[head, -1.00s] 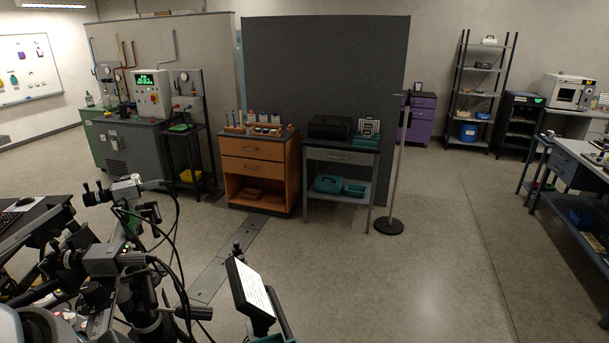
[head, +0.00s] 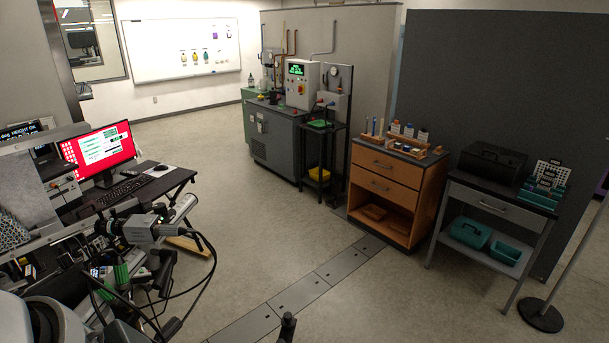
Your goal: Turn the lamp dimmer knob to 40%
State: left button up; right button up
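I cannot make out the lamp dimmer knob in the head view. A cluster of instruments with black cables (head: 150,235) fills the lower left, close to me. It has grey cylindrical parts and some green parts, but its small controls are too small and crowded to tell apart. Neither of my grippers can be made out in the view.
A desk with a red-screened monitor (head: 100,148) and a keyboard (head: 122,189) stands at left. Across the room are a grey machine cabinet (head: 272,138), a wooden drawer unit (head: 385,190) and a black-topped table (head: 495,205). The floor between is open.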

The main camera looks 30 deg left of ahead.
aim_at(65, 260)
jog(key=i+j+u, duration=0.2)
jog(key=i+u, duration=0.75)
jog(key=i+l+u, duration=0.2)
jog(key=i+u, duration=0.3)
jog(key=i+l+u, duration=0.5)
jog(key=i+u, duration=0.15)
jog(key=u, duration=0.25)
jog(key=i+l+u, duration=0.15)
jog(key=u, duration=0.3)
jog(key=i+l+u, duration=0.1)
jog(key=u, duration=0.3)
jog(key=i+l+u, duration=0.1)
jog(key=l+u, duration=0.15)
jog(key=u, duration=0.15)
jog(key=l+u, duration=0.2)
jog(key=u, duration=0.25)
jog(key=l+u, duration=0.25)
jog(key=u, duration=0.15)
jog(key=i, duration=0.6)
